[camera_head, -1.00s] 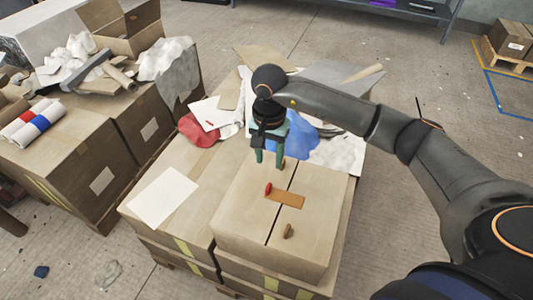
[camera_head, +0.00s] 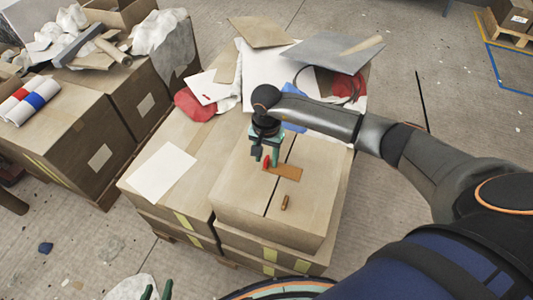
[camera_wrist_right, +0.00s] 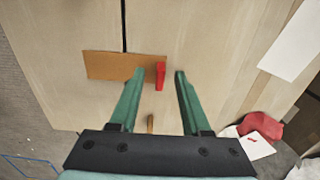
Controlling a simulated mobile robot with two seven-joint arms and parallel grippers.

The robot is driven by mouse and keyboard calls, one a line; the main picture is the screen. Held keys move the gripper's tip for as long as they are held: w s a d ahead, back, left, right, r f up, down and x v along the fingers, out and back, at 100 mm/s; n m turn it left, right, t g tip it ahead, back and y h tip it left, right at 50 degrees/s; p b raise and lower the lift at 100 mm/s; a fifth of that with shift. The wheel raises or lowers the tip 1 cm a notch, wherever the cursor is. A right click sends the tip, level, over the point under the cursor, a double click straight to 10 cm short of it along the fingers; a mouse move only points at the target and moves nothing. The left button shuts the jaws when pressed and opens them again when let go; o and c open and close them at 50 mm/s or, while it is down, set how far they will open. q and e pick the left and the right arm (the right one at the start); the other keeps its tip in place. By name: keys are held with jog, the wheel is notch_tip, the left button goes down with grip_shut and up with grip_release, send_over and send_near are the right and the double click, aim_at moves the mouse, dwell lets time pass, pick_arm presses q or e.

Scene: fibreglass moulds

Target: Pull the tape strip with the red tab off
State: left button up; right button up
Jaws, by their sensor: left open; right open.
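A flat orange-brown tape strip (camera_head: 284,171) lies across the seam on top of a cardboard box (camera_head: 315,210). Its red tab (camera_head: 266,161) stands up at the strip's left end. My right gripper (camera_head: 267,160) is open, with its fingers around the tab. In the right wrist view the tab (camera_wrist_right: 160,75) is between the two green fingertips, with a gap on each side. The strip (camera_wrist_right: 112,66) runs left from it there.
A small brown piece (camera_head: 285,202) lies on the same box, nearer to me. A white sheet (camera_head: 162,172) is on the box to the left. Loose sheets and a red cloth (camera_head: 194,105) lie behind. Another loaded pallet stands at left.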

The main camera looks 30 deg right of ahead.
jog(key=shift+c, duration=0.2)
grip_shut()
dwell(0.5)
jog(key=shift+r, duration=0.4)
jog(key=shift+r+p, duration=0.2)
jog(key=shift+p, duration=0.1)
dwell(0.4)
